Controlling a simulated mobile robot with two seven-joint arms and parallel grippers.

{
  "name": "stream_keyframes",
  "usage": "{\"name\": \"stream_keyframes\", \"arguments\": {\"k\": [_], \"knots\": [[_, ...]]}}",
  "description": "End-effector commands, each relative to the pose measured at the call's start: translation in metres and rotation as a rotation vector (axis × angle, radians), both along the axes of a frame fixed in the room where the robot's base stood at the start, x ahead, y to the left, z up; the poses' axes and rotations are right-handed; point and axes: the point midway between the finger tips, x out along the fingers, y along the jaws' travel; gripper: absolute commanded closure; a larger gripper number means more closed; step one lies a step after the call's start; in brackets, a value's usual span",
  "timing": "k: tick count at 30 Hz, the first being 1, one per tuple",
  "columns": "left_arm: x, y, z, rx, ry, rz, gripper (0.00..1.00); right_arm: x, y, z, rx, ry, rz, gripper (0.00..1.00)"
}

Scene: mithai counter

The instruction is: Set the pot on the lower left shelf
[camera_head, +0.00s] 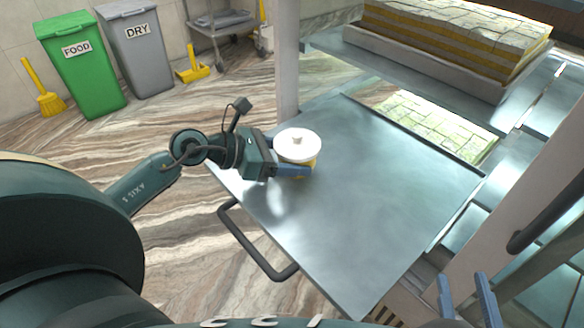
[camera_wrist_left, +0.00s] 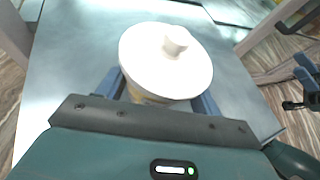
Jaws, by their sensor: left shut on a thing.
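The pot (camera_head: 298,143) has a white round lid with a small knob and a yellow body. It is upright at the left edge of the lower metal shelf (camera_head: 390,200); I cannot tell whether its base touches the metal. My left gripper (camera_head: 294,170) is shut around the pot's body below the lid. In the left wrist view the lid (camera_wrist_left: 150,65) hides most of the body, with a blue finger on each side. My right gripper (camera_head: 467,298) is at the lower right, its two blue fingers apart and nothing between them.
A handle (camera_head: 250,245) sticks out at the shelf's front. A post (camera_head: 287,60) stands just behind the pot. A layered slab (camera_head: 455,35) lies on a higher shelf behind. The middle of the lower shelf is bare. Green (camera_head: 80,65) and grey (camera_head: 137,50) bins stand far left.

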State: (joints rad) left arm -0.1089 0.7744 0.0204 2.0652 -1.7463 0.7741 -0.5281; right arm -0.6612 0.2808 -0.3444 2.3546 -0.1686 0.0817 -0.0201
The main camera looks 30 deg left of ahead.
Motion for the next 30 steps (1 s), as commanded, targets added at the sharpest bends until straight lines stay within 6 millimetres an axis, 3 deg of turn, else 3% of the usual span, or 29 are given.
{"name": "stream_keyframes", "arguments": {"k": [1,4,17,18,25,30], "knots": [[0.000,0.000,-0.012,-0.003,0.001,0.001,0.57,0.001,0.001,-0.004,0.009,-0.003,0.003,0.64],[0.000,0.000,-0.021,-0.001,0.000,0.000,0.57,0.001,0.001,-0.002,0.021,-0.005,0.007,0.64],[0.000,0.000,-0.026,0.000,-0.001,0.000,0.57,0.001,0.001,-0.002,0.030,0.000,0.008,0.64],[0.000,0.000,-0.025,0.000,-0.001,0.000,0.32,0.001,0.001,-0.001,0.031,0.002,0.009,0.64],[0.000,0.000,-0.024,0.000,-0.001,0.000,0.13,0.001,0.002,0.000,0.031,0.002,0.009,0.64],[0.000,0.000,-0.024,0.000,-0.001,0.000,0.13,0.001,0.002,0.000,0.032,0.001,0.009,0.64]]}}
